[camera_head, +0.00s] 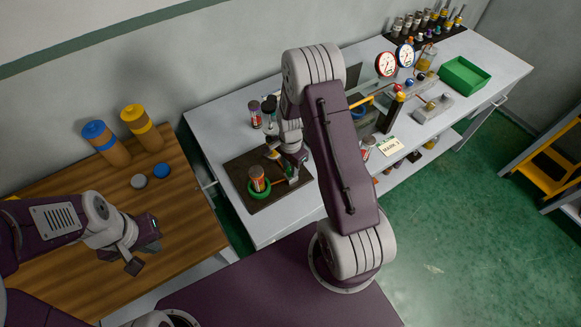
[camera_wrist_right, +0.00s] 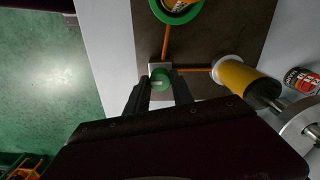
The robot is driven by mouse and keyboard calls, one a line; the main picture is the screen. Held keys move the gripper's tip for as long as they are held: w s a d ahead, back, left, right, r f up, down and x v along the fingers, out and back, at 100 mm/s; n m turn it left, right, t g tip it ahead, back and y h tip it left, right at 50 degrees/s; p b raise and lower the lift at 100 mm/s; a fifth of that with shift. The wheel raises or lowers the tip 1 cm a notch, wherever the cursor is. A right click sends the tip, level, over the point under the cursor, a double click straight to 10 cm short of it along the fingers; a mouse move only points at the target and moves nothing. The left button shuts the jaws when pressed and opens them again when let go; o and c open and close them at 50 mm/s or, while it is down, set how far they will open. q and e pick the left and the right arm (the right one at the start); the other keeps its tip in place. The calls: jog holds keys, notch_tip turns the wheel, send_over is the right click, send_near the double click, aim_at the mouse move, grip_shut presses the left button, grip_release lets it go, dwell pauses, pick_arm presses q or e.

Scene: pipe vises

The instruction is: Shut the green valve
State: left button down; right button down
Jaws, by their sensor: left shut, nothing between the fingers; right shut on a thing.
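The green valve (camera_wrist_right: 161,83) sits on a pale block where orange-brown pipes meet, on a dark board (camera_head: 240,190). Its small green part also shows in the head view (camera_head: 292,173), partly hidden by my right gripper. My right gripper (camera_wrist_right: 159,92) is shut on the green valve, with a finger on each side of it. The valve's exact turn angle is hard to tell. My left gripper (camera_head: 140,258) is shut and empty, over the wooden table, apart from the board.
A green ring (camera_head: 261,194) with a can in it and a yellow cylinder (camera_wrist_right: 245,83) stand close to the valve on the board. Gauges (camera_head: 385,65), bottles and a green tray (camera_head: 464,76) are further along the bench. Blue and yellow bottles (camera_head: 98,135) stand on the wooden table.

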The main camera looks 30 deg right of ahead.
aim_at(290, 170)
jog(key=shift+s, duration=0.15)
jog(key=c, duration=1.1)
grip_release()
jog(key=shift+a, duration=0.1)
jog(key=shift+r, duration=0.3)
notch_tip(290, 170, up, 8)
jog(key=shift+r+b, duration=0.2)
jog(key=shift+b, duration=0.1)
